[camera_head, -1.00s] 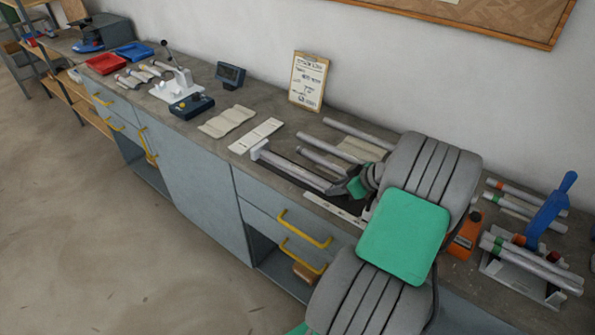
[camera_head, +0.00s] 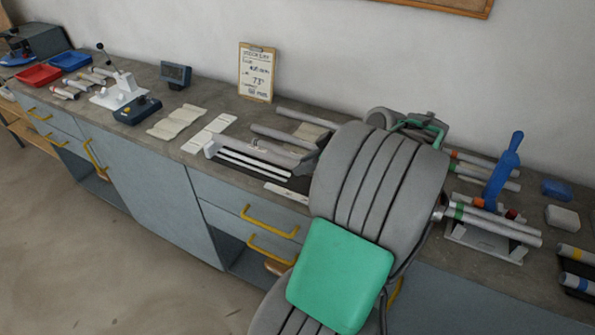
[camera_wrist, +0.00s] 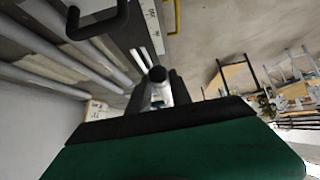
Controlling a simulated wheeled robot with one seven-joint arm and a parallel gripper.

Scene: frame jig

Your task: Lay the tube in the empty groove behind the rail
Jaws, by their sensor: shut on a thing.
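My gripper (camera_wrist: 162,92) is shut on a tube (camera_wrist: 157,75), whose round dark end shows between the fingers in the wrist view. In the head view a grey tube (camera_head: 262,149), seemingly the held one, lies along the back of the frame jig (camera_head: 210,149). Two pale parallel strips (camera_head: 252,165) run along the dark front of the jig. I cannot tell whether the held tube touches the jig or hangs above it.
Loose grey tubes (camera_head: 300,115) lie behind the jig. A pale ruler strip (camera_head: 287,193) lies in front. At right stand a rack of tubes (camera_head: 490,235) and a blue-handled tool (camera_head: 503,172).

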